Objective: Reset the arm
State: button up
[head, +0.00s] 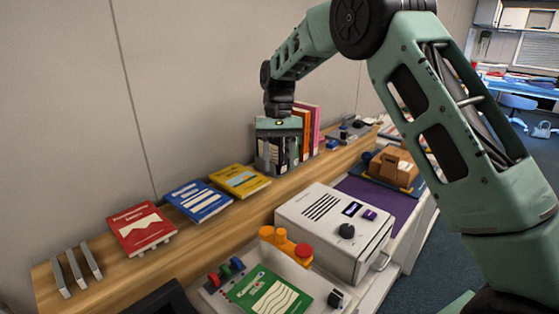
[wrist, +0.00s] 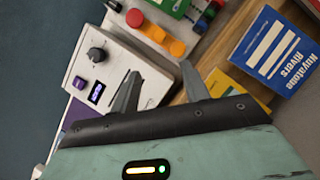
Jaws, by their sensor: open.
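My arm reaches over from the right in the head view. My gripper (head: 277,150) points down in front of the upright books at the back of the wooden shelf. In the wrist view the two fingers of my gripper (wrist: 160,85) are spread apart with nothing between them. Below them show the white box's edge and the shelf. I cannot tell from the head view how far the fingertips are from the upright books.
A red book (head: 141,228), a blue book (head: 197,201) and a yellow book (head: 240,180) lie on the wooden shelf (head: 115,268). A white box with a knob (head: 332,232), a green book (head: 270,296) and a cardboard box (head: 393,167) are in front. Orange and red books (head: 307,122) stand upright.

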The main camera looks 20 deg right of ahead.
jog(key=shift+r, duration=0.25)
dwell(0.3)
